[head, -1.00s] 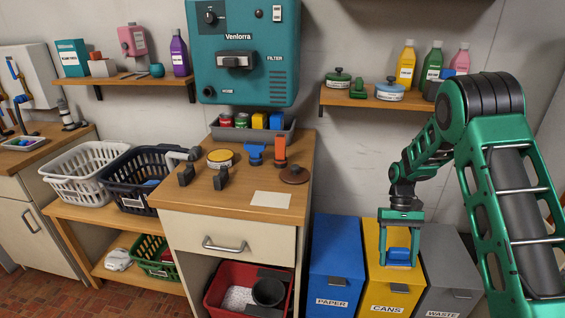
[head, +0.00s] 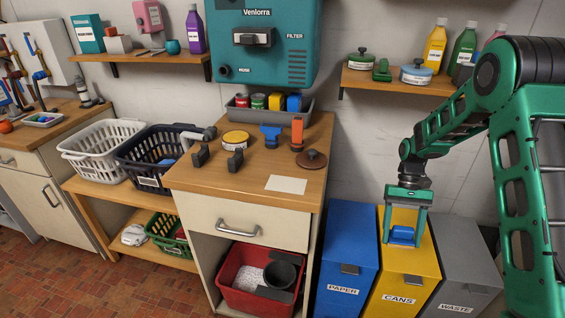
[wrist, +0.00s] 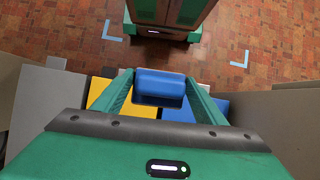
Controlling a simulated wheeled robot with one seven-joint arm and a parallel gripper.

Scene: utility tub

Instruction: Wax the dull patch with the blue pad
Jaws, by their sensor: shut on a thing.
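A blue pad (head: 402,234) is held between the two fingers of my gripper (head: 403,240), which is shut on it. In the head view they hang in front of the yellow bin. The pad also shows between the fingers in the wrist view (wrist: 160,84). A pale, flat rectangular patch (head: 286,185) lies on the wooden counter, near its front right corner. It looks like the dull patch. My gripper is to the right of the counter and apart from it.
A brown disc with a knob (head: 312,159), an orange-handled tool (head: 297,133), a blue tool (head: 270,136) and a yellow tin (head: 236,140) stand behind the patch. Blue, yellow (head: 407,270) and grey bins stand right of the counter. A shelf (head: 398,80) hangs above.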

